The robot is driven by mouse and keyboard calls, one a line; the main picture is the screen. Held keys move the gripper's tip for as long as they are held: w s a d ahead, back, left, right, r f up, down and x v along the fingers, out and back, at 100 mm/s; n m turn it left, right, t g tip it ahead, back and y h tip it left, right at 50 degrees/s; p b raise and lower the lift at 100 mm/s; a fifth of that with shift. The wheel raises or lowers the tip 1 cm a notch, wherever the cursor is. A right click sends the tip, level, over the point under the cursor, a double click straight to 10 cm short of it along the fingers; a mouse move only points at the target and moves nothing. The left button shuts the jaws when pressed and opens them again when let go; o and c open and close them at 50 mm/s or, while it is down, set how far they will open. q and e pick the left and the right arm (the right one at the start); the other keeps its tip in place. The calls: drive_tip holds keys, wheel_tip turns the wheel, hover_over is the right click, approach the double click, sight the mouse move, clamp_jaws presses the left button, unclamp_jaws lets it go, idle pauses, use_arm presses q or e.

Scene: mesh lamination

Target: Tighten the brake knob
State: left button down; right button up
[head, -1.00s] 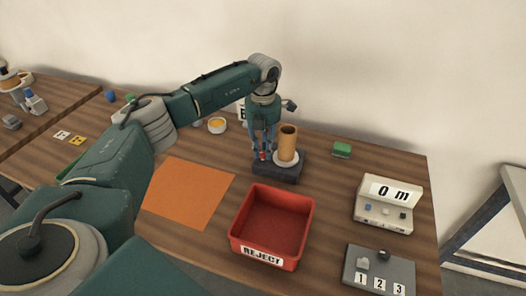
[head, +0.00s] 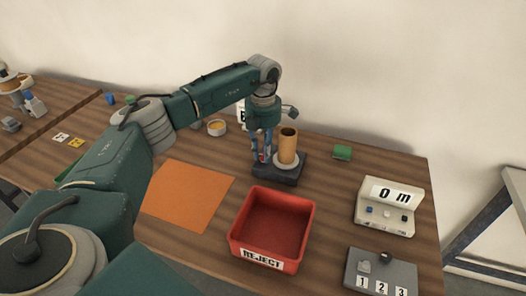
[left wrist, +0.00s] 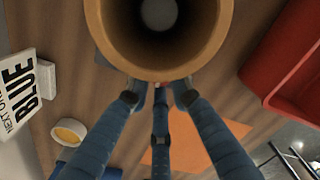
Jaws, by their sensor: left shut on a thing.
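My left gripper (head: 262,158) points straight down at the dark base (head: 288,177) of the roll stand. It is shut on a small red piece at the base's left side, which I take to be the brake knob; the fingers hide most of it. A bit of red shows between the fingertips in the left wrist view (left wrist: 160,86). A tan cardboard tube (head: 288,148) stands upright on a white disc on the base, just right of the fingers. The tube's open top (left wrist: 160,70) fills the upper middle of the left wrist view. My right gripper is not in view.
A red REJECT bin (head: 240,225) stands in front of the stand, an orange sheet (head: 188,195) to the left. A "0 m" counter box (head: 385,222) and a numbered grey panel (head: 380,268) are at the right.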

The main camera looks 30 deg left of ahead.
sight(263, 155)
use_arm(q)
drive_tip(key=c, duration=1.6)
unclamp_jaws()
drive_tip(key=shift+o, duration=0.2)
wheel_tip(263, 155, up, 12)
